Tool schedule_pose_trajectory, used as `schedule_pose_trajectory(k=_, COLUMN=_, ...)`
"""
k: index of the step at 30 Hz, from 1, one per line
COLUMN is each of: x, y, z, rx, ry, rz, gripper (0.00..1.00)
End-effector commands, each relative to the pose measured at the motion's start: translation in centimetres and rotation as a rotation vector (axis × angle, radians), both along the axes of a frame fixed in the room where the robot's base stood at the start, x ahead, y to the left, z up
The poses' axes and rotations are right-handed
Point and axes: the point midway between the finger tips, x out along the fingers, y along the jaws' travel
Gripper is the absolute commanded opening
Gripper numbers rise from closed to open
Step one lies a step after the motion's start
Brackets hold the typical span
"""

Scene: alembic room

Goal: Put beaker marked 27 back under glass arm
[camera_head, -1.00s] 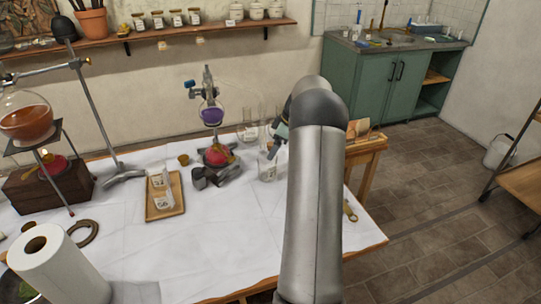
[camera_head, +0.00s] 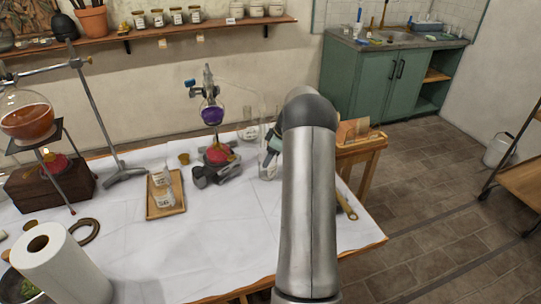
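The glass arm (camera_head: 245,88) is a thin clear tube. It curves right and down from the flask of purple liquid (camera_head: 211,115) on the worktable. A clear glass beaker (camera_head: 267,166) stands or hangs near its lower end; its number is unreadable. My gripper (camera_head: 271,143) is just above and beside this beaker, partly hidden by my arm. Its fingers are too small to tell whether they hold the beaker. Another clear glass vessel (camera_head: 249,132) is behind, near the wall. Two labelled beakers sit on a wooden tray (camera_head: 153,212); the front beaker (camera_head: 165,198) seems to read 36.
A stand with an orange flask (camera_head: 27,118) and a paper roll (camera_head: 62,268) are at the left. The table's front middle is clear.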

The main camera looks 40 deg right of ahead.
Motion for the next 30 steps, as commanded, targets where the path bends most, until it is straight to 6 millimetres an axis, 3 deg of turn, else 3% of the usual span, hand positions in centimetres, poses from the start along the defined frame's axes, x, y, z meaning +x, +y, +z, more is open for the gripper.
schedule_pose_trajectory(k=8, x=0.8, y=-0.1, z=0.0, rx=0.001, ry=0.0, rz=0.004, gripper=0.38)
schedule_pose_trajectory(k=21, x=5.6, y=-0.8, z=0.1, rx=0.001, ry=-0.002, rz=0.017, gripper=0.38)
schedule_pose_trajectory(k=30, x=7.0, y=-1.1, z=0.0, rx=-0.001, ry=-0.003, rz=0.022, gripper=0.38)
